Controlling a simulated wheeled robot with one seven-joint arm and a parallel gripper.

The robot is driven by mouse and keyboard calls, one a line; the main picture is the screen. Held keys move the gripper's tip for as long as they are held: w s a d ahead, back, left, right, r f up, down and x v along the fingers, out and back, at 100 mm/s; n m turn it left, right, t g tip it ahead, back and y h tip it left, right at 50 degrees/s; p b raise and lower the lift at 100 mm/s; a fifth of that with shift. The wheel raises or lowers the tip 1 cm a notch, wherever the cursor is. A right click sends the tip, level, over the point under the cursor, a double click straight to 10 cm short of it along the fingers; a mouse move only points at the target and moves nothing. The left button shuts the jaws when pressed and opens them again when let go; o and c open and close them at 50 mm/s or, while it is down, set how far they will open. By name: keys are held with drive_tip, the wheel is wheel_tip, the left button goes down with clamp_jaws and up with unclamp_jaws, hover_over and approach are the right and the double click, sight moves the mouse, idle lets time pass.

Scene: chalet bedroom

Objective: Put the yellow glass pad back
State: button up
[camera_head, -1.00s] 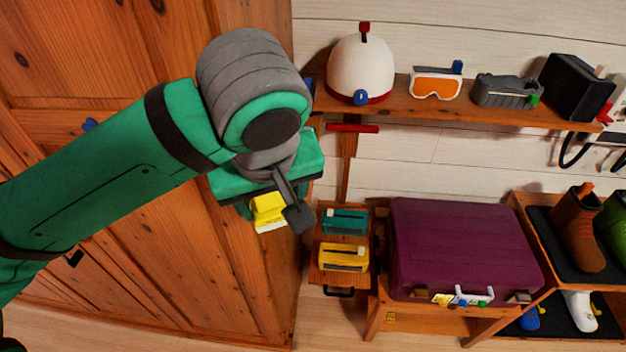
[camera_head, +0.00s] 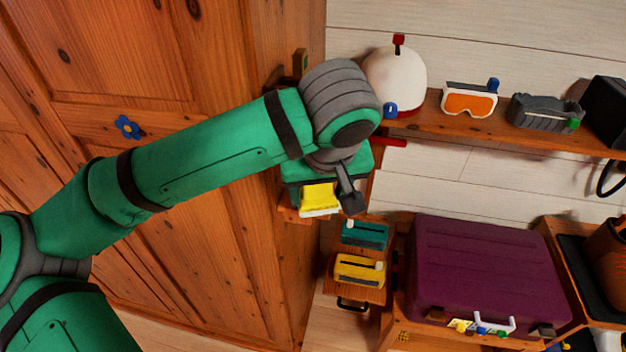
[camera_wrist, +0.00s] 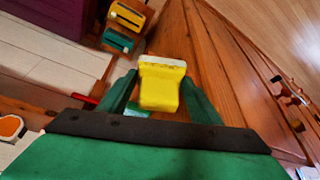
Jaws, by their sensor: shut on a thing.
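The yellow glass pad (camera_head: 319,199), with a pale strip along one edge, is held in my gripper (camera_wrist: 160,95). The wrist view shows the pad (camera_wrist: 159,85) between the two green fingers. In the head view my gripper hangs in front of the wooden wardrobe's right edge. Below and right of it, a teal slotted holder (camera_head: 364,236) and a yellow slotted holder (camera_head: 359,270) sit on a small wooden stand (camera_head: 345,289). The yellow holder (camera_wrist: 126,15) and teal holder (camera_wrist: 117,40) also show at the wrist view's top left. The pad is apart from both.
A wooden wall shelf (camera_head: 470,128) bears a white helmet (camera_head: 396,80), orange goggles (camera_head: 469,101) and a grey item (camera_head: 545,113). A red peg (camera_head: 391,142) juts out below it. A purple suitcase (camera_head: 485,275) stands right of the stand. The wardrobe (camera_head: 230,215) is close on the left.

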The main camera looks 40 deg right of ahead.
drive_tip(key=w+d, duration=0.1)
drive_tip(key=w, duration=0.1)
drive_tip(key=w+d, duration=0.1)
drive_tip(key=w, duration=0.1)
drive_tip(key=w+d, duration=0.1)
drive_tip(key=shift+w, duration=0.4)
drive_tip(key=shift+w+f, duration=0.15)
drive_tip(key=shift+f, duration=1.6)
drive_tip(key=o, duration=1.2)
drive_tip(key=shift+o, duration=0.3)
drive_tip(key=shift+w, duration=0.1)
